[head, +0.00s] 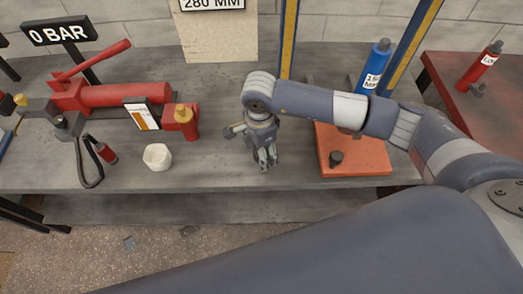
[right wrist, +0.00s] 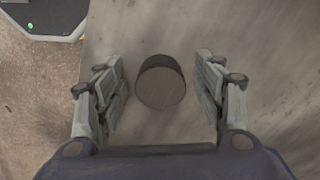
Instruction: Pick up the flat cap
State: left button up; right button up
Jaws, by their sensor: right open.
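The flat cap looks to be the short, dark round piece (right wrist: 161,88) on the grey bench top in the right wrist view. Its flat, grey-brown round face points up at the camera. My right gripper (right wrist: 162,84) is open, one finger on each side of it, with a gap showing on both sides. In the head view my right gripper (head: 265,157) points down over the bench near its front edge. The cap under it is hidden or too small to make out there. My left gripper is not in view.
On the grey bench (head: 215,170), a white faceted piece (head: 157,157) and a red pump (head: 115,97) stand left of my gripper. To its right, an orange plate (head: 365,160) bears a small dark cylinder (head: 336,158). A blue bottle (head: 375,65) stands behind.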

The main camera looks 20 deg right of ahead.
jog(key=c, duration=1.2)
jog(key=shift+c, duration=0.2)
jog(key=shift+r, duration=0.1)
